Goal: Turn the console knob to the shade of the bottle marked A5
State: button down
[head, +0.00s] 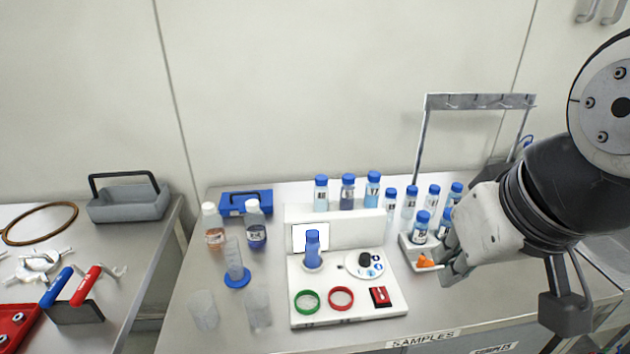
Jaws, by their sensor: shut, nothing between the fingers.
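The white console (345,312) stands on the bench in the middle. Its black knob (364,258) sits on a round dial with blue shade spots, right of a blue bottle (312,248) standing in the console. I cannot tell which spot the knob points to. Three labelled blue-capped bottles (347,192) stand on the white ledge behind. Several more bottles (421,226) stand to the right, some in a white tray (412,257). The labels are too small to read, so I cannot tell which is A5. My gripper (449,272) is shut and empty, right of the console beside the tray.
A green ring (307,301), a red ring (341,298) and a red-black block (380,297) are on the console front. An orange item (425,262) lies at the tray. Glassware (235,262) stands left. A hook rack (480,102) rises behind. A gap separates the left bench.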

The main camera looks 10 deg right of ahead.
dwell(0.3)
jog(key=c, duration=1.6)
grip_release()
jog(key=shift+w, duration=0.25)
jog(key=shift+o, duration=1.4)
jog(key=w+f+n+g+b, duration=0.1)
jog(key=w+n, duration=0.5)
jog(key=w, duration=0.7)
jog(key=shift+w+d+f+g+h+b, duration=0.15)
jog(key=shift+w+f+g+h+b, duration=0.2)
jog(key=shift+f+g, duration=0.4)
jog(key=n+g+b, duration=0.2)
jog(key=n+g, duration=0.1)
jog(key=n, duration=0.5)
send_over(366, 256)
notch_tip(366, 256, down, 12)
notch_tip(366, 256, down, 14)
jog(key=shift+r+p, duration=0.25)
jog(key=shift+p, duration=0.4)
jog(key=shift+c, duration=0.2)
jog(key=shift+m, duration=0.3)
grip_shut()
